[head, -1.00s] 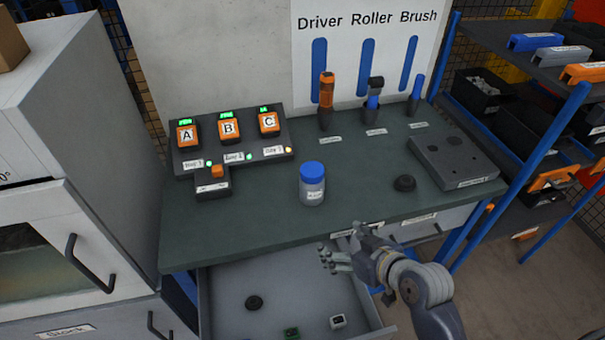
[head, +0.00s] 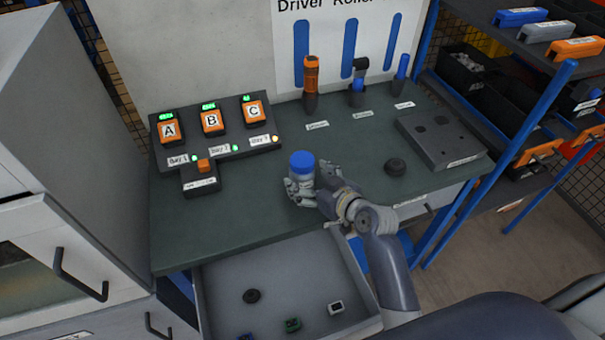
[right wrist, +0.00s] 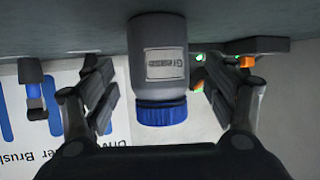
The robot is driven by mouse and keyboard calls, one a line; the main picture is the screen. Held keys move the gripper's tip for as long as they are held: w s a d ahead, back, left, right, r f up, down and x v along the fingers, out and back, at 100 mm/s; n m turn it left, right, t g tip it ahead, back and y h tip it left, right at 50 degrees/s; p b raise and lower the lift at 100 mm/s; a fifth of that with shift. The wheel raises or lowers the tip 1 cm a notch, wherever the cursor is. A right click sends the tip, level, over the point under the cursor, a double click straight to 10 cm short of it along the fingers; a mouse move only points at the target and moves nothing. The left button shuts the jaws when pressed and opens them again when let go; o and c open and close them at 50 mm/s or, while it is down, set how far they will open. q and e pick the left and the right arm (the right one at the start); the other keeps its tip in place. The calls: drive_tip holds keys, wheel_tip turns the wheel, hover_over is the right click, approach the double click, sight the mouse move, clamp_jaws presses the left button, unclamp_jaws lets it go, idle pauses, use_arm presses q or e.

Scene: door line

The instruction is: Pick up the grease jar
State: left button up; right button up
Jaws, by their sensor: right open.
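The grease jar (head: 302,164) has a blue lid and stands on the dark green bench top. In the right wrist view the grey jar (right wrist: 158,52) shows upside down with its "Grease" label and blue lid. My right gripper (head: 308,188) is at the jar in the head view and hides most of its body. In the right wrist view the open fingers of my right gripper (right wrist: 160,95) stand on both sides of the jar, with a visible gap on each side. My left gripper is not in view.
A charger with batteries A, B and C (head: 212,118) stands at the back left of the bench. A black puck (head: 396,166) and a grey block with holes (head: 440,142) lie to the right. An open drawer (head: 285,265) with small parts juts out below. Tools stand at the back.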

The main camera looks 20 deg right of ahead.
drive_tip(key=x, duration=0.3)
drive_tip(key=shift+w, duration=0.2)
drive_tip(key=shift+c, duration=0.3)
drive_tip(key=c, duration=1.3)
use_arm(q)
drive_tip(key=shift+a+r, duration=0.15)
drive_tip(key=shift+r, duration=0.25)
use_arm(e)
drive_tip(key=shift+c, duration=0.2)
drive_tip(key=shift+r, duration=0.1)
